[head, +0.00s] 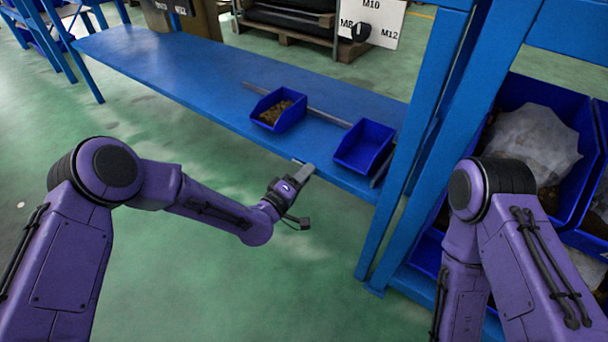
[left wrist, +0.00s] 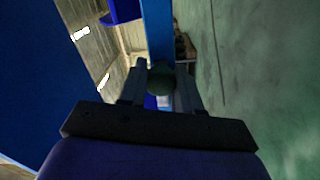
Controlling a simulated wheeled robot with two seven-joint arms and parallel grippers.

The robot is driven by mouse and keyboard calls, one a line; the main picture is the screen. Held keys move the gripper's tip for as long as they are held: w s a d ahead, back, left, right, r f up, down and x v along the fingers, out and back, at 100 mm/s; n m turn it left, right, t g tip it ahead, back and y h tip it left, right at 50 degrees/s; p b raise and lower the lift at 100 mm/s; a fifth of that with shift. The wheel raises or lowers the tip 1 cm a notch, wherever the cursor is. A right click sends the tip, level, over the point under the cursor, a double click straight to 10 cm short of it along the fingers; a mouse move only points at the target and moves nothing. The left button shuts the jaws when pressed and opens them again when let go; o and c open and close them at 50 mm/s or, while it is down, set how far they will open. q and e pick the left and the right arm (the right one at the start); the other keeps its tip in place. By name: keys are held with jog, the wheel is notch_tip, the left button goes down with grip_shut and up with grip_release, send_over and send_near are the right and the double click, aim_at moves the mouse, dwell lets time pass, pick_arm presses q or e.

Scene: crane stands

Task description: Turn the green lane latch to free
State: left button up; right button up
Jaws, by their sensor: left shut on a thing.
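My left gripper (head: 303,172) is at the front edge of the blue shelf, below and between two small blue bins. In the left wrist view its two dark fingers stand on either side of a dark green rounded piece (left wrist: 161,79), which looks like the green lane latch. The fingers are shut on it. In the head view the latch is hidden by the gripper, and its turn position cannot be told. My right arm is at the right of the head view, with its gripper out of sight.
The blue shelf (head: 200,75) carries a bin of brownish parts (head: 266,107) and an empty-looking bin (head: 352,155), with a grey rail behind. A blue post (head: 412,150) stands to the right. A white board (head: 385,18) marked M8, M10, M12 stands behind. The green floor in front is clear.

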dwell(0.4)
pick_arm(q)
jog(key=o, duration=1.1)
jog(key=shift+c, duration=0.2)
jog(key=p+v, duration=0.3)
jog(key=v, duration=0.7)
jog(key=shift+s+a, duration=0.15)
jog(key=shift+s, duration=0.1)
